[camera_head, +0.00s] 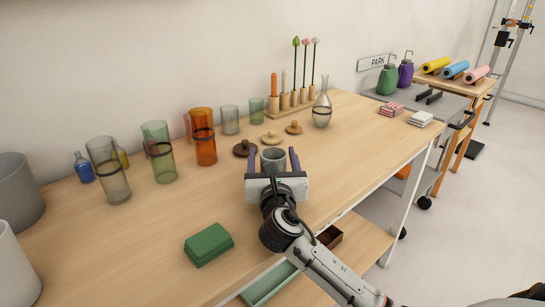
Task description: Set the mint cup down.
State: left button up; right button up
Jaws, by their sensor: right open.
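A small grey-green cup (273,163), which I take for the mint cup, is upright and appears to stand on the wooden table (330,170). My right gripper (272,153) reaches in from the lower right. It is open, with one dark purple finger on each side of the cup. Whether a finger touches the cup cannot be told. The gripper's pale body hides the cup's lower part. My left gripper is not in view.
Brown lids (245,147) lie just behind the cup. Tall orange (204,140), green (160,155) and clear (106,170) glasses stand to the left. A glass carafe (322,110) stands behind right. A green box (208,244) lies front left. The table right of the cup is clear.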

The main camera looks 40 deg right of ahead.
jog(key=v, duration=1.2)
jog(key=shift+r+p, duration=0.1)
jog(key=shift+p, duration=0.25)
